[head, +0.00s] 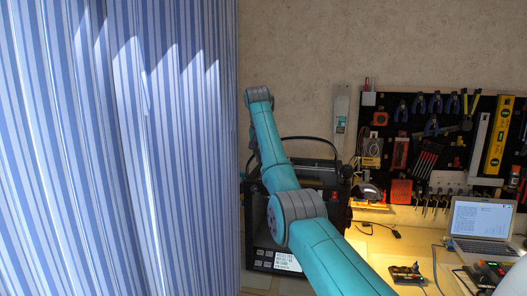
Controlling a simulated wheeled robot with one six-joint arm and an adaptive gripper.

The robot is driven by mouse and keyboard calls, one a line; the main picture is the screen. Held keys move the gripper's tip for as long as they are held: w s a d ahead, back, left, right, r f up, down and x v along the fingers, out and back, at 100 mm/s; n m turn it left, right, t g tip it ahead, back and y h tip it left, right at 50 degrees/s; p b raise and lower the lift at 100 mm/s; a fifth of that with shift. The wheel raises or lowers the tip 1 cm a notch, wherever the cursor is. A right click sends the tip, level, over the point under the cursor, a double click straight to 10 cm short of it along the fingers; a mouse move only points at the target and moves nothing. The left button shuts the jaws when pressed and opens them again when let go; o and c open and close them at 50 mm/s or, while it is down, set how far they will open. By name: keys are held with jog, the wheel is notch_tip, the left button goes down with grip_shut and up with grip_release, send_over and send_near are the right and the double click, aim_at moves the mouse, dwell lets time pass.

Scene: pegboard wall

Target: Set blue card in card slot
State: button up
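I cannot make out a blue card or a card slot in the head view.
A blue striped curtain (120,150) fills the left side. A black pegboard (440,110) with several tools hangs on the back wall at right. A laptop (482,222) stands open on the lit workbench (385,248), with small electronics (406,274) and cables nearby.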

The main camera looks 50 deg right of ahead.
jog(key=shift+f, duration=3.05)
jog(key=shift+s+f, duration=0.1)
jog(key=shift+s, duration=0.05)
jog(key=o, duration=1)
jog(key=shift+c, duration=0.2)
jog(key=w+v, duration=0.1)
jog(key=v, duration=0.6)
jog(key=shift+s+r, duration=0.2)
jog(key=shift+s, duration=0.2)
